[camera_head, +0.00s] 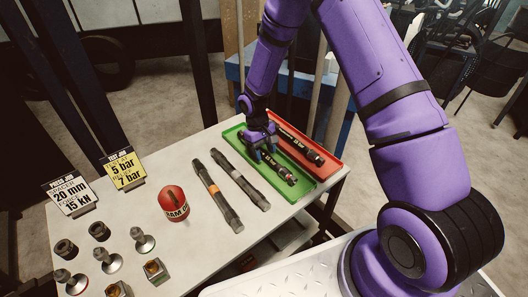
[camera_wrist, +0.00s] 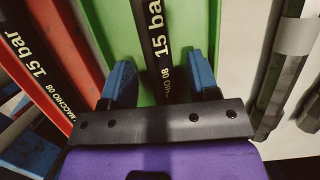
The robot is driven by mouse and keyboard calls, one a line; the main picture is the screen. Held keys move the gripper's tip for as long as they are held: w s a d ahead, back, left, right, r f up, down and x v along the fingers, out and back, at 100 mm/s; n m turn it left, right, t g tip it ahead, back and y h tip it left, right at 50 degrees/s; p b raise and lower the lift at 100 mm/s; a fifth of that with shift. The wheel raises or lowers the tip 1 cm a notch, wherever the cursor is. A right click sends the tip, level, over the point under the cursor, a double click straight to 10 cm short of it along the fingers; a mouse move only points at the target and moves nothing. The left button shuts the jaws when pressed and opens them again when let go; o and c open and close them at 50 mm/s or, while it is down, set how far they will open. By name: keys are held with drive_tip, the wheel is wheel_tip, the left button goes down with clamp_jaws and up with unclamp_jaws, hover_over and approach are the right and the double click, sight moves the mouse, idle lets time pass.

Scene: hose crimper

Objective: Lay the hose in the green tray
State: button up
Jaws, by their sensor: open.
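The green tray (camera_head: 308,187) lies at the right side of the table, and its floor also shows in the wrist view (camera_wrist: 112,35). A black hose (camera_head: 280,171) marked 15 bar lies in it lengthwise; part of it is hidden by my gripper in the head view. My gripper (camera_head: 262,153) is low over the green tray. In the wrist view, its two blue fingers (camera_wrist: 161,80) are open, one on each side of the hose (camera_wrist: 155,45), with gaps visible between fingers and hose.
A red tray (camera_head: 337,167) beside the green one holds another black hose (camera_head: 312,155). Two more hoses, one with an orange band (camera_head: 217,190) and one with a grey band (camera_head: 240,180), lie left on the table. A red cylinder (camera_head: 173,203), signs (camera_head: 122,173) and metal fittings (camera_head: 142,240) stand further left.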

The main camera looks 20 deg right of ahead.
drive_tip(key=v, duration=1)
drive_tip(key=shift+r, duration=0.25)
drive_tip(key=shift+w, duration=0.1)
drive_tip(key=s+d+r+m+t, duration=0.15)
drive_tip(key=s+r, duration=0.25)
drive_tip(key=r, duration=0.4)
drive_tip(key=s+d+r+t, duration=0.1)
drive_tip(key=s+d+r, duration=0.15)
drive_tip(key=r, duration=0.55)
drive_tip(key=s+d+r+t, duration=0.1)
drive_tip(key=s+r, duration=0.3)
drive_tip(key=r, duration=0.4)
drive_tip(key=s+d+r+t, duration=0.1)
drive_tip(key=s+r, duration=0.2)
drive_tip(key=s, duration=0.4)
drive_tip(key=s+d+r+m+t, duration=0.1)
drive_tip(key=s+r+t, duration=0.1)
drive_tip(key=s, duration=0.5)
drive_tip(key=s+d+r+m+t+y, duration=0.1)
drive_tip(key=s+r, duration=0.3)
drive_tip(key=s, duration=0.4)
drive_tip(key=shift+r+t, duration=0.3)
drive_tip(key=shift+t, duration=0.25)
